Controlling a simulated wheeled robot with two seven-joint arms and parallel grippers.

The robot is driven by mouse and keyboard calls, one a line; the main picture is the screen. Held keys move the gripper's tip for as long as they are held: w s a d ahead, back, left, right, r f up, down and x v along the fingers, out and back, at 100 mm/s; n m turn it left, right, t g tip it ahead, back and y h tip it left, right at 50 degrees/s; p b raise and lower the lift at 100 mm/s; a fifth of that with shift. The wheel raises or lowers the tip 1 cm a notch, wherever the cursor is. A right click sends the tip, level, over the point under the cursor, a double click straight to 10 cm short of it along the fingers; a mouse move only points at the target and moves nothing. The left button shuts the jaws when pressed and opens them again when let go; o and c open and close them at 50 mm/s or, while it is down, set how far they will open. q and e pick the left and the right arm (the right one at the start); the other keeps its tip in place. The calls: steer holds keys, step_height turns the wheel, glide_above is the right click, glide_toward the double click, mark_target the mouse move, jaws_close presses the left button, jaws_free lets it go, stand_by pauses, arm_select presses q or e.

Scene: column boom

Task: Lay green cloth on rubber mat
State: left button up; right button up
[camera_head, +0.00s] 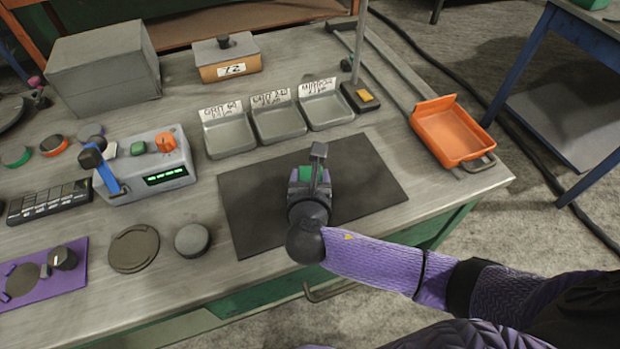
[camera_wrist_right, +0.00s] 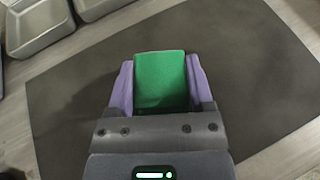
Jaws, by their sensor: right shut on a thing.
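The green cloth (camera_wrist_right: 160,82) is a small folded green piece between the purple fingers of my right gripper (camera_wrist_right: 161,85) in the wrist view. A bit of the cloth (camera_head: 305,173) also shows in the head view, mostly hidden by the gripper. My right gripper (camera_head: 310,176) is shut on it over the middle of the dark rubber mat (camera_head: 255,215). Whether the cloth touches the mat cannot be told. The mat lies flat on the grey workbench, and its surface (camera_wrist_right: 240,50) around the gripper is bare. My left gripper is not in view.
Several grey labelled trays (camera_head: 228,133) line the mat's far side. An orange tray (camera_head: 452,130) stands at the right bench edge. A stand with a post (camera_head: 361,97) is behind the mat. A grey device (camera_head: 147,165) and a round grey puck (camera_head: 192,239) are to the left.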

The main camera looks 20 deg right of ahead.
steer(key=o, duration=1.2)
steer(key=shift+o, duration=0.2)
steer(key=shift+r, duration=0.15)
steer(key=p+v, duration=0.4)
steer(key=v, duration=0.7)
steer(key=shift+s+a+p, duration=0.1)
steer(key=shift+s+p, duration=0.05)
steer(key=shift+p, duration=0.15)
steer(key=shift+s+a+r, duration=0.1)
steer(key=shift+s, duration=0.15)
